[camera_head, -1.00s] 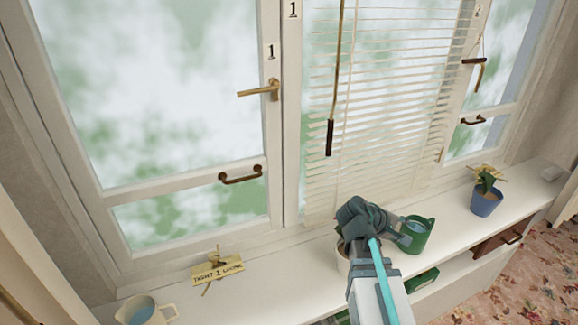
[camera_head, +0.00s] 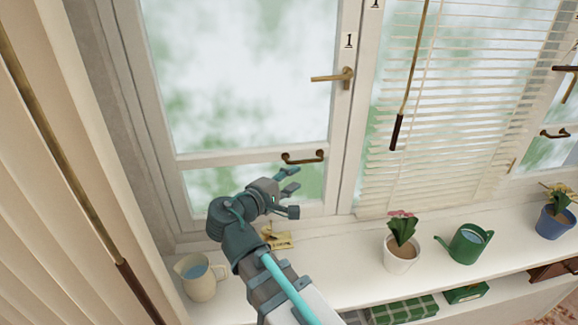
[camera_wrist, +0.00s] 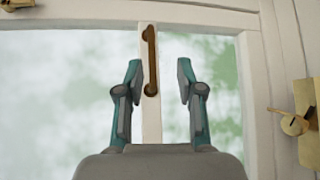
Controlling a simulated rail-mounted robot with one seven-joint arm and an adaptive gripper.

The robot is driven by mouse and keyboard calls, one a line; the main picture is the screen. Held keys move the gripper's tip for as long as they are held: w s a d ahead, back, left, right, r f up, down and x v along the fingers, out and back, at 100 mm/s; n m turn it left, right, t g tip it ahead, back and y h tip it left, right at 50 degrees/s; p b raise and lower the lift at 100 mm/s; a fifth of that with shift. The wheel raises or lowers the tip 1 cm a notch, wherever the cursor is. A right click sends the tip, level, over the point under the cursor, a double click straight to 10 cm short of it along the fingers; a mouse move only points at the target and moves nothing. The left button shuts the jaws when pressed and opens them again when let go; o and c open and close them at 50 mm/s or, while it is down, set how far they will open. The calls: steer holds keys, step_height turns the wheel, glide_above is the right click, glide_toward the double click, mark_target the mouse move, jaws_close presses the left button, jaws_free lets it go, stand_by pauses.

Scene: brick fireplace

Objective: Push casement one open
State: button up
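Casement one (camera_head: 175,158) is the left window, marked "1", and appears flush in its frame. Its brass lever handle (camera_head: 333,77) lies level, pointing left. A brown pull handle (camera_head: 303,157) sits on its lower rail. My gripper (camera_head: 290,192) is open and empty, just below and in front of that pull handle. In the wrist view, the pull handle (camera_wrist: 150,60) lies beyond and between the two open fingertips (camera_wrist: 159,78), apparently untouched. Part of the lever handle (camera_wrist: 15,4) shows at the top left. My arm hides part of the lower pane and sill.
A blind (camera_head: 450,100) covers the middle window. A curtain (camera_head: 60,230) hangs at left.

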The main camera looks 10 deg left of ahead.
mark_target(307, 162)
steer(key=shift+n+t+y, duration=0.3)
steer(key=p+x, duration=0.1)
steer(key=x, duration=0.2)
steer(key=p+x, duration=0.1)
steer(key=x, duration=0.2)
steer(key=a+p+x, duration=0.1)
steer(key=x, duration=0.2)
steer(key=shift+w+r, duration=0.4)
steer(key=shift+w, duration=0.2)
jaws_close()
